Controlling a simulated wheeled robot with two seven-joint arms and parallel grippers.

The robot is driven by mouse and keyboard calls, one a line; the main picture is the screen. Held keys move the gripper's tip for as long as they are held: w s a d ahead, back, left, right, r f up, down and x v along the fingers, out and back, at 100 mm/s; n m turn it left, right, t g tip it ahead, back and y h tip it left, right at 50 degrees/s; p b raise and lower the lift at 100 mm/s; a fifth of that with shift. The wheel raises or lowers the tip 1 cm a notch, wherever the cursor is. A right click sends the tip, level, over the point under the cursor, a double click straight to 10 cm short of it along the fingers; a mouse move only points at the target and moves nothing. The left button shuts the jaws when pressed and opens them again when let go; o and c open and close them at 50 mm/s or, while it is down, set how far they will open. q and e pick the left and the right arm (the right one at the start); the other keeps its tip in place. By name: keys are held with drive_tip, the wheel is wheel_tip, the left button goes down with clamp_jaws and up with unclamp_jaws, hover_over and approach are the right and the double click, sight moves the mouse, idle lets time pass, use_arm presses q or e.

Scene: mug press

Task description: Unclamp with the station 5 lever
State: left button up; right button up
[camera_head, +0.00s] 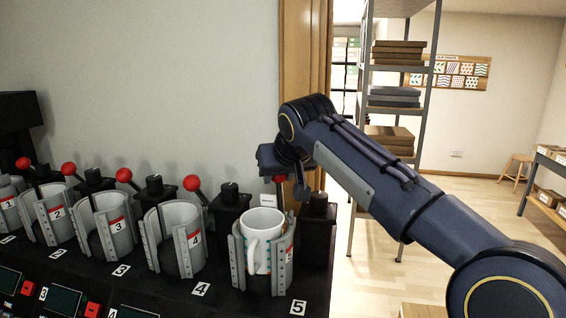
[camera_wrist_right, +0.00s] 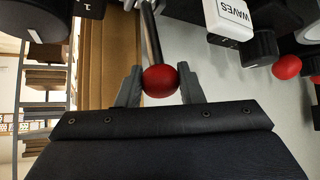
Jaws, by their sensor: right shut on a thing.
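My right gripper (camera_head: 287,178) is at the station 5 lever, behind the number 5 clamp (camera_head: 239,262). In the right wrist view its two fingers close on both sides of the red ball knob (camera_wrist_right: 160,81) of the lever, whose metal rod (camera_wrist_right: 152,40) runs up from the ball. A white mug (camera_head: 262,228) with a coloured pattern stands upright in the grey clamp, handle towards me. I cannot tell from this angle whether the clamp grips the mug. My left gripper is out of view.
Stations 1 to 4 stand in a row to the left with empty-looking grey clamps (camera_head: 180,235) and red-knobbed levers (camera_head: 191,183). A white block marked WAVES (camera_wrist_right: 230,20) sits close to the right gripper. A shelf rack (camera_head: 428,90) stands behind my right arm.

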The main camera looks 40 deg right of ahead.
drive_tip(key=shift+a, duration=0.1)
drive_tip(key=shift+s+a+f+b, duration=0.4)
drive_tip(key=shift+s+a+b, duration=0.2)
drive_tip(key=shift+a, duration=0.15)
drive_tip(key=o, duration=0.7)
drive_tip(key=shift+r, duration=0.1)
wheel_tip(320, 180, up, 6)
drive_tip(key=s+p, duration=0.1)
drive_tip(key=p, duration=0.4)
drive_tip(key=shift+s+a+r+p, duration=0.15)
drive_tip(key=shift+s+a+p, duration=0.1)
drive_tip(key=shift+p, duration=0.15)
drive_tip(key=shift+w, duration=0.1)
